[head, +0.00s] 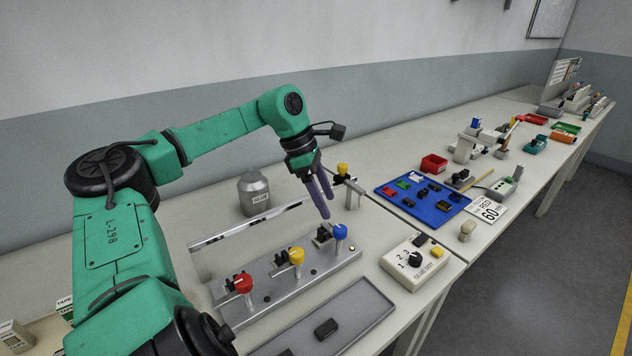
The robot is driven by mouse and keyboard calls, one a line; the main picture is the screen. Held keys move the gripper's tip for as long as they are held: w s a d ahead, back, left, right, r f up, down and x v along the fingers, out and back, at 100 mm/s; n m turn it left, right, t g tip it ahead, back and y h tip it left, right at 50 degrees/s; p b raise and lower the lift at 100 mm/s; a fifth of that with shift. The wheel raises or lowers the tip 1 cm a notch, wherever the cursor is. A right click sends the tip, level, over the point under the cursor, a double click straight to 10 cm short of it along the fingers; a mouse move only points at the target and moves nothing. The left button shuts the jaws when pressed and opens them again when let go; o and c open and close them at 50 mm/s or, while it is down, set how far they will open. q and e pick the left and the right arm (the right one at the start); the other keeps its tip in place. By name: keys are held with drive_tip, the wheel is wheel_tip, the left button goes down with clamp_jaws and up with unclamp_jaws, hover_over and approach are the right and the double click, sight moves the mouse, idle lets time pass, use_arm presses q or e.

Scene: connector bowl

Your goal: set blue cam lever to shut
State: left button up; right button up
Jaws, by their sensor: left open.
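The blue cam lever (340,232) has a round blue knob and stands at the far right end of a grey metal fixture plate (310,269). A yellow-knobbed lever (297,257) and a red-knobbed lever (243,283) stand in the same row to its left. My left gripper (325,206) points down with purple fingers, open and empty. Its tips appear just above and behind the blue knob, apart from it. Whether the lever's cam is open or shut is too small to tell. My right gripper is not in view.
A grey tray (373,299) holding a black block lies in front of the plate. A control box with a dial (413,262) stands to the right. A blue parts mat (425,217) lies further right.

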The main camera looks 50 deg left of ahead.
use_arm(q)
drive_tip(key=v, duration=0.6)
drive_tip(key=shift+r, duration=0.25)
drive_tip(key=shift+a, duration=0.1)
